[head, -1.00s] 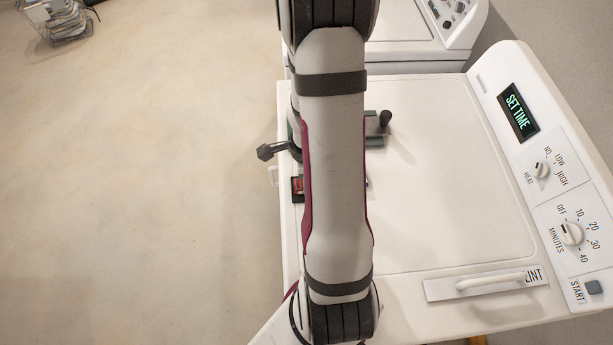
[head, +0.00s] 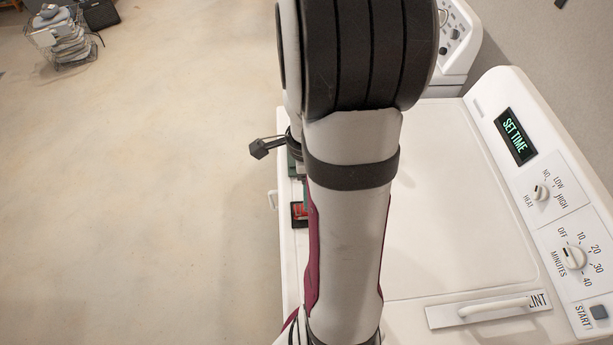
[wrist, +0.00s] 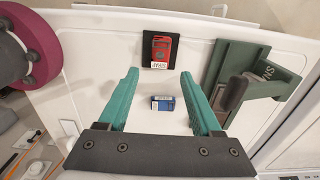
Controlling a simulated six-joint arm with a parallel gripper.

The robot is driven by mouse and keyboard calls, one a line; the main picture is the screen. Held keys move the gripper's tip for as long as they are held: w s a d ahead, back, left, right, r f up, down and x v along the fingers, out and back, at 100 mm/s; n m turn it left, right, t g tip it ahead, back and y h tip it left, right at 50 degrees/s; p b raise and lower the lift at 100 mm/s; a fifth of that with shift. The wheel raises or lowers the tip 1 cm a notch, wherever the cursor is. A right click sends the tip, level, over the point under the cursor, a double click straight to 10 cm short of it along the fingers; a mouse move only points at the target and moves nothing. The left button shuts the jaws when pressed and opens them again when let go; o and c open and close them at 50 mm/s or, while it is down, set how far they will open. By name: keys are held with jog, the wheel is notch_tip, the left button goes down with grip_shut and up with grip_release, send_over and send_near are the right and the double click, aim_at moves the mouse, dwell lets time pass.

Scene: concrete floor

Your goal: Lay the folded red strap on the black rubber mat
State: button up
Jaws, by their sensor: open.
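The folded red strap (wrist: 161,50) lies on the black rubber mat (wrist: 146,40), on the white machine top near its edge. Black mat shows around the strap. Both also show beside my arm in the head view, the strap as a small red patch (head: 299,211). My gripper (wrist: 159,74) has two green fingers spread apart, with nothing held between them. In the wrist view the strap appears just beyond the fingertips, apart from them.
A small blue box (wrist: 163,104) shows between the fingers in the wrist view, on the white top. A green vise-like fixture (wrist: 238,72) stands to the right. The control panel (head: 545,190) is at the right in the head view.

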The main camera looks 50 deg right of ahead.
jog(key=a+r+n, duration=0.8)
jog(key=a, duration=0.2)
jog(key=s+a+r+n+y, duration=0.1)
jog(key=s+a+r+n, duration=0.2)
jog(key=s+a+n, duration=0.5)
jog(key=a+n, duration=0.5)
jog(key=shift+s+a+n+y, duration=0.2)
jog(key=shift+n+y, duration=0.1)
jog(key=shift+y, duration=0.1)
